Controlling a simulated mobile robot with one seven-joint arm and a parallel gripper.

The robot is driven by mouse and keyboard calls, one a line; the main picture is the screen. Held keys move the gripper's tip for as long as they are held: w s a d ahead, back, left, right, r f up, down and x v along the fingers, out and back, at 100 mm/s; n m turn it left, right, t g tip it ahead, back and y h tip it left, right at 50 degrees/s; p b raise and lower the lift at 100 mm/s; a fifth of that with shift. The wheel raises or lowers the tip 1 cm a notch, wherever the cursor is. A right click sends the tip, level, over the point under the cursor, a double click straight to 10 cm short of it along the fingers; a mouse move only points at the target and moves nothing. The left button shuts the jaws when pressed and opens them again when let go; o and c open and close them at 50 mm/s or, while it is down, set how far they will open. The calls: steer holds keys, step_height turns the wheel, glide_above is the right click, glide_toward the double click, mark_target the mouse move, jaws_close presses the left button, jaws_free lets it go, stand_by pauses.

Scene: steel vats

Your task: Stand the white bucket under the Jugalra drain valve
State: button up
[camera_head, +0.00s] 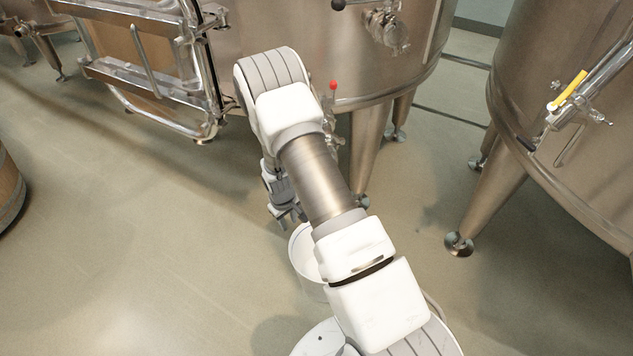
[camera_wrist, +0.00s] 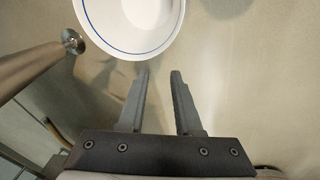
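The white bucket (camera_head: 301,250) stands on the floor beneath my arm, partly hidden by it. In the wrist view the bucket (camera_wrist: 128,52) shows its open top with a blue line inside, and its rim lies just beyond my fingertips. My gripper (camera_wrist: 160,73) is open with nothing between its fingers. In the head view my gripper (camera_head: 290,216) is beside the bucket's upper left rim. A valve with a red knob (camera_head: 333,86) is low on the middle vat (camera_head: 290,30). No Jugalra label can be read, so I cannot tell which valve is Jugalra's.
The right vat (camera_head: 540,50) has a fitting with a yellow handle (camera_head: 570,88). Vat legs (camera_head: 368,145) stand close to the bucket; one also shows in the wrist view (camera_wrist: 30,70). A wooden barrel (camera_head: 8,190) is at the left edge. The floor at lower left is clear.

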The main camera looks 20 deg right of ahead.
steer(key=s+a+r+m+t, duration=0.1)
steer(key=s+r, duration=0.1)
steer(key=r, duration=1.3)
steer(key=s+r+m+t, duration=0.1)
steer(key=s+r, duration=0.1)
steer(key=r, duration=1.4)
steer(key=s+r+m+t, duration=0.1)
steer(key=s+r, duration=0.6)
steer(key=s, duration=0.4)
steer(key=s+r+t+y, duration=0.1)
steer(key=s+r, duration=0.6)
steer(key=s, duration=0.4)
steer(key=shift+s+a+r+m, duration=0.2)
steer(key=shift+a+r+m, duration=0.05)
steer(key=shift+a+m, duration=0.15)
